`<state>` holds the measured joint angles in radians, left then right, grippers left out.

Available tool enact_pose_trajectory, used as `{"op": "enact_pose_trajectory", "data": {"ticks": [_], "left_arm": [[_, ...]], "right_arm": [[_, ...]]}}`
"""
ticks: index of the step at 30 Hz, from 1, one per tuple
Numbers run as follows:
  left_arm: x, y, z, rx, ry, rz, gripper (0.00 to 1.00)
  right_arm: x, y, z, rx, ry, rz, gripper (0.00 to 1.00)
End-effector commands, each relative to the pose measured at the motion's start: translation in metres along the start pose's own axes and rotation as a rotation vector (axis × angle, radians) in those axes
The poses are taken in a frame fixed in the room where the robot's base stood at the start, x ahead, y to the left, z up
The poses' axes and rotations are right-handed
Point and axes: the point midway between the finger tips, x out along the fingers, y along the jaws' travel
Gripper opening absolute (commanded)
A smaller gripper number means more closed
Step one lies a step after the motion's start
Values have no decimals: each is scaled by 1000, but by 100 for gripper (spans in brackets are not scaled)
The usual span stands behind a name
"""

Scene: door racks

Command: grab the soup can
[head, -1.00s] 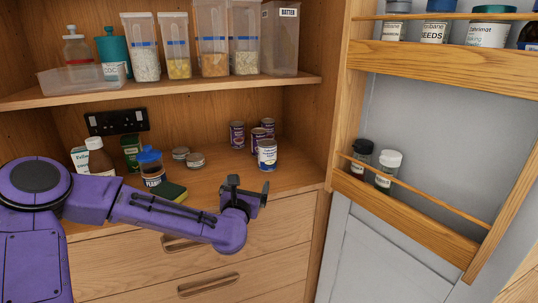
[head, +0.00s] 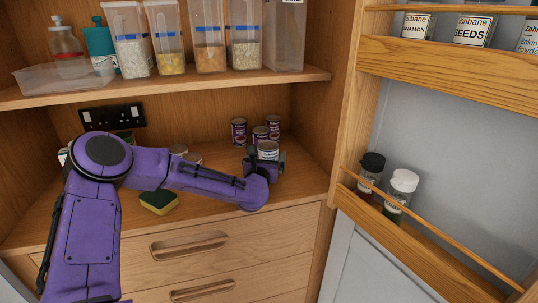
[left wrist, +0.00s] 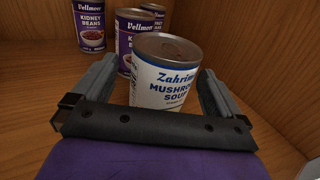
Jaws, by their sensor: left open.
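The soup can (left wrist: 166,78) has a white and blue label reading "Zahrim Mushroom Soup" and stands upright in the left wrist view. In the head view its top and a little of its side (head: 268,149) show above my gripper. My left gripper (head: 267,165) is open, with one finger on each side of the can in the left wrist view (left wrist: 158,90). I cannot tell whether the fingers touch it. The lower part of the can is hidden by the gripper. My right gripper is not in view.
Purple kidney bean cans (left wrist: 90,25) stand just behind and left of the soup can. A sponge (head: 158,202) lies on the counter. A shelf of plastic containers (head: 209,40) is above. The open door rack (head: 440,240) holds jars at right.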

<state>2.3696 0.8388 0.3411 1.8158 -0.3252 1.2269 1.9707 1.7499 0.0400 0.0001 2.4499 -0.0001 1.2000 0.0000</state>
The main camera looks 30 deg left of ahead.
Motion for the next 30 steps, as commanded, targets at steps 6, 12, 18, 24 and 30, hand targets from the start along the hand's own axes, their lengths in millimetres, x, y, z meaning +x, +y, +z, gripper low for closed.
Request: {"op": "enact_pose_trajectory", "data": {"ticks": [6, 12, 18, 24, 30], "left_arm": [[20, -2, 0, 1, 0, -4, 100], [20, -3, 0, 0, 0, -5, 84], [20, -3, 1, 0, -2, -5, 31], [20, -3, 1, 0, -2, -5, 31], [20, -3, 19, -2, -5, -4, 31]], "right_arm": [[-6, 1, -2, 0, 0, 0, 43], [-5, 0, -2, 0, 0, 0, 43], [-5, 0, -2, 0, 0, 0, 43], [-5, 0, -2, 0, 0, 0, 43], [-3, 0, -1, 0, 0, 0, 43]]}}
